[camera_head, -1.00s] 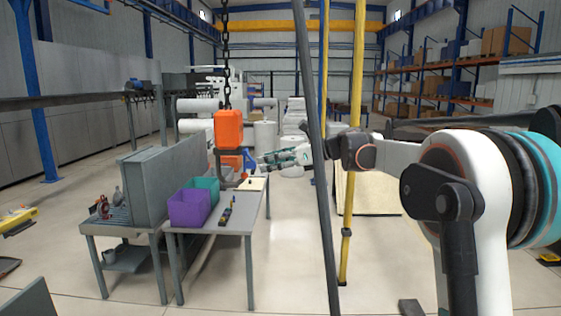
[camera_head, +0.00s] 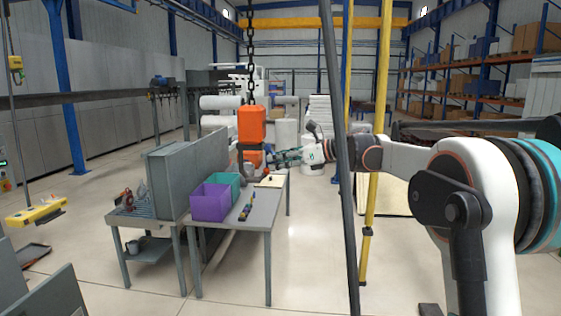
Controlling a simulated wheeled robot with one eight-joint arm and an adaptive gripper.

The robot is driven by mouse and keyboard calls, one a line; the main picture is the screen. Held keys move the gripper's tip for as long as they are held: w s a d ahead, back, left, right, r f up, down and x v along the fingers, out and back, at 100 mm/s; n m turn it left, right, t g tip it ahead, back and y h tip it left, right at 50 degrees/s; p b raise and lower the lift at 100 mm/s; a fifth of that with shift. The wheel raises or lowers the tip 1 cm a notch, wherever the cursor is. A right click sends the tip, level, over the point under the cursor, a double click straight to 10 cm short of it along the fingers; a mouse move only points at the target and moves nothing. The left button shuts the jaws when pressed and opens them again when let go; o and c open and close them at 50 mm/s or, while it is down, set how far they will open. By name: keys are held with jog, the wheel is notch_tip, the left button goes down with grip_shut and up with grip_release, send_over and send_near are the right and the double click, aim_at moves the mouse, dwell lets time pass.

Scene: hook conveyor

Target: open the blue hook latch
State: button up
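An orange hook block (camera_head: 251,124) hangs on a dark chain (camera_head: 250,60), with a second orange part (camera_head: 252,158) below it. The dark hook (camera_head: 247,176) is under these, small and partly unclear. The blue latch (camera_head: 269,149) is at the right side of the hook, mostly hidden by my fingers.
A grey table (camera_head: 262,212) below the hook holds a purple bin (camera_head: 210,203) and a teal bin (camera_head: 226,180). A grey upright panel (camera_head: 190,165) stands left of them. A dark pole (camera_head: 342,200) and a yellow pole (camera_head: 373,190) rise near my arm. Floor right of the table is clear.

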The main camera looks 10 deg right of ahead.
jog(key=shift+c, duration=1.2)
jog(key=shift+r, duration=0.1)
jog(key=shift+s+d+r+h+p, duration=0.1)
jog(key=shift+d+r+h+p, duration=0.1)
jog(key=shift+r+h+p, duration=0.55)
jog(key=shift+d+g+h+p, duration=0.25)
jog(key=shift+g+p, duration=0.15)
jog(key=shift+p, duration=0.55)
jog(key=shift+s+r, duration=0.1)
jog(key=shift+d, duration=0.1)
jog(key=shift+p, duration=0.3)
